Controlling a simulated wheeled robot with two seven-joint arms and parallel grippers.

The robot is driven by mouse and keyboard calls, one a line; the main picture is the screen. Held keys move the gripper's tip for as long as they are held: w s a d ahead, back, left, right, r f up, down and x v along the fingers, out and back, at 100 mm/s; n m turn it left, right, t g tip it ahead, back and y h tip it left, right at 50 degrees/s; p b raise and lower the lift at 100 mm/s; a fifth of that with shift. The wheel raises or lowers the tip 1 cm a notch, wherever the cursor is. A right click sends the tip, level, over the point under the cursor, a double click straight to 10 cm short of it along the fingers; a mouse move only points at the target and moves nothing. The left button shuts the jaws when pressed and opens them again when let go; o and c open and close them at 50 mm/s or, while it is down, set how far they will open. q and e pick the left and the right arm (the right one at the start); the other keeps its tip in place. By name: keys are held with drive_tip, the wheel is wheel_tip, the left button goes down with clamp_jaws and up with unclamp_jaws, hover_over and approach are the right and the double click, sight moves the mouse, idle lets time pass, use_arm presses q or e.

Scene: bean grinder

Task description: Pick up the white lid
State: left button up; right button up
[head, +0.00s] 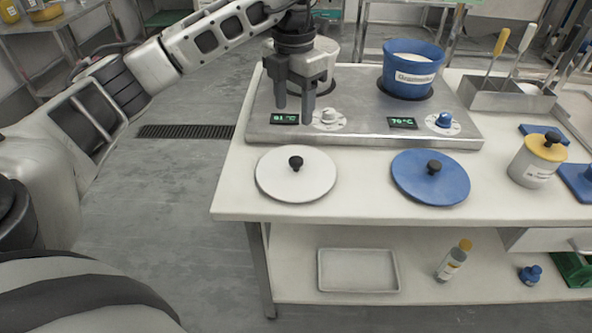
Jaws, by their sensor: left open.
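The white lid (276,182) is a round disc with a black knob (296,162). It lies flat on the table near its front left corner. My left gripper (293,113) is open and empty. It points down over the front left of the hot plate, behind the lid in the picture and apart from it. Behind the gripper stands a white pot (325,62), partly hidden by the gripper and wrist. My right gripper is not in view.
A blue lid (410,186) lies to the right of the white lid. A blue pot (409,82) stands on the steel hot plate (350,108). A yellow-topped jar (529,171) is further right. An empty tray (340,283) is on the lower shelf (300,240).

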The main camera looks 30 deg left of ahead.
sight(296, 160)
use_arm(q)
drive_tip(key=f, duration=0.8)
drive_tip(key=f+p, duration=0.1)
drive_tip(key=f, duration=0.3)
drive_tip(key=shift+d+f, duration=0.25)
drive_tip(key=shift+f, duration=0.05)
drive_tip(key=c, duration=1.1)
